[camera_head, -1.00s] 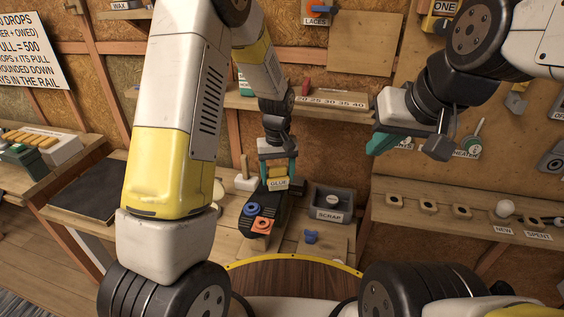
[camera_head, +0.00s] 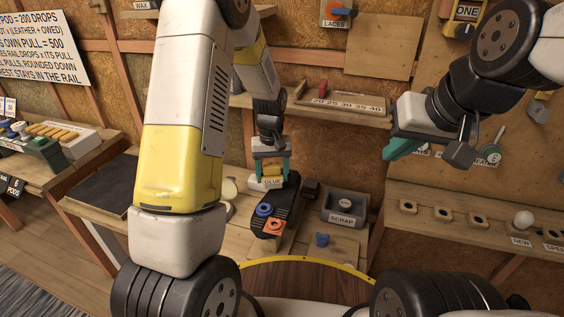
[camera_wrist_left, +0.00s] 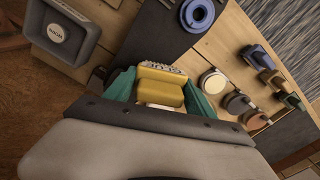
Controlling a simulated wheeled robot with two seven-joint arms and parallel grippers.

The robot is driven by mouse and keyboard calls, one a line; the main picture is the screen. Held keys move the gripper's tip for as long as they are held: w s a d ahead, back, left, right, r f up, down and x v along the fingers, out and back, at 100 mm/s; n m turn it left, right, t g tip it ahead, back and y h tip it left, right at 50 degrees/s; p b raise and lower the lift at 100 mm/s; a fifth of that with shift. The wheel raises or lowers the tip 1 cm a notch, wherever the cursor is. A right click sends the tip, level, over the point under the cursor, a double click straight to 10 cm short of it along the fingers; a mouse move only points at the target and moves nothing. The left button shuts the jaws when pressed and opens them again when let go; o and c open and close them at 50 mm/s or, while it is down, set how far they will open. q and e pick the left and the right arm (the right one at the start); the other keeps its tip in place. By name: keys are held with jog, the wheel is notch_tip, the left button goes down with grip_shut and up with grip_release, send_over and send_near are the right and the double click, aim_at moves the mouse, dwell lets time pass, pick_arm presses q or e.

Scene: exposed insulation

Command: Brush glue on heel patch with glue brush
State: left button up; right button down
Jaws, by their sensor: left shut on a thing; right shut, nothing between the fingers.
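My left gripper (camera_head: 271,166) has teal fingers shut on a yellow block-like thing (camera_head: 272,170) with a white GLUE label, which I take for the glue brush. It is held above the back of the bench, up and left of the dark stand with the rings. In the left wrist view the yellow thing (camera_wrist_left: 162,88) sits between both fingers; its bristles are hidden. I cannot tell which item is the heel patch; round cream and brown pieces (camera_wrist_left: 214,82) lie on the bench in the wrist view. My right gripper (camera_head: 402,148) is shut and empty, raised at right.
A dark stand (camera_head: 292,203) carries a blue ring (camera_head: 264,210) and an orange piece (camera_head: 273,227). A grey SCRAP bin (camera_head: 344,210) stands to its right, with a blue knob (camera_head: 322,240) in front. A black mat (camera_head: 108,187) covers the left bench. A shelf (camera_head: 330,113) crosses the back wall.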

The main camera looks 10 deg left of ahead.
aim_at(272, 166)
pick_arm(q)
jog(key=shift+w+r, duration=0.1)
jog(key=shift+w, duration=0.05)
jog(key=shift+r, duration=2.95)
jog(key=shift+r, duration=0.1)
jog(key=shift+r, duration=1.4)
jog(key=shift+s, duration=0.2)
